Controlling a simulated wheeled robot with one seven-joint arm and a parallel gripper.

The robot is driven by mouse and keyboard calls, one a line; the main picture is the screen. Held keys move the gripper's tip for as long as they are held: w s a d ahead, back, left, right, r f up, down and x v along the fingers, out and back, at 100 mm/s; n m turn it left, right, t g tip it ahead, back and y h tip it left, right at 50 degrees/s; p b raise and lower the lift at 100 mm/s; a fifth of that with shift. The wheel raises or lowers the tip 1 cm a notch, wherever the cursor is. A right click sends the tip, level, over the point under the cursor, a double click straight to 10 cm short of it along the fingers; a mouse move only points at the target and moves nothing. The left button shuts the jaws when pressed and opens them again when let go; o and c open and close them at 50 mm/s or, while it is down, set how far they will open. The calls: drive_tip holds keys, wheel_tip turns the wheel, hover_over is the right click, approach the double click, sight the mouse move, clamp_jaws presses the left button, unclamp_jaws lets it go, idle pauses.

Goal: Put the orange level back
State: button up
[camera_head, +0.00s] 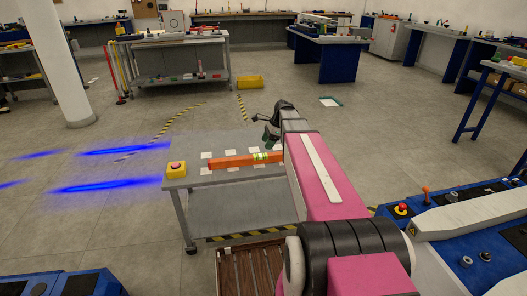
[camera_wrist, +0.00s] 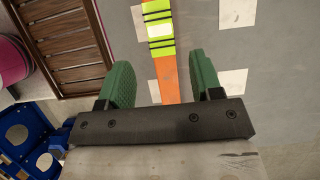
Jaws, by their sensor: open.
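The orange level (camera_head: 245,159) lies flat on the grey top of a small cart (camera_head: 192,184), with yellow-green bands around a pale window. In the wrist view the level (camera_wrist: 168,72) runs up the picture between the two green fingers of my gripper (camera_wrist: 160,74). The fingers are apart, with a gap on each side of the level, wider on the left. My gripper (camera_head: 269,136) shows in the head view at the right end of the level, partly hidden by my pink arm. I cannot tell how far the fingers are above the cart top.
White squares (camera_wrist: 237,13) mark the cart top. A yellow box with a red button (camera_head: 176,169) sits at its left corner. A slatted brown wooden piece (camera_wrist: 60,40) lies beside the cart. A yellow bin (camera_head: 250,82) stands on the open floor behind.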

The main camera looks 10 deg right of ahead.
drive_tip(key=v, duration=0.2)
drive_tip(key=shift+d+r, duration=0.15)
drive_tip(key=shift+r, duration=0.15)
drive_tip(key=s+a+f+n+h, duration=0.2)
drive_tip(key=s+f+n, duration=0.4)
drive_tip(key=s+n, duration=0.3)
drive_tip(key=s+a+f+n+h, duration=0.2)
drive_tip(key=s+f+n, duration=0.5)
drive_tip(key=s, duration=0.5)
drive_tip(key=shift+s+a+n+h, duration=0.15)
drive_tip(key=shift+a+n+h, duration=0.25)
drive_tip(key=shift+n, duration=0.6)
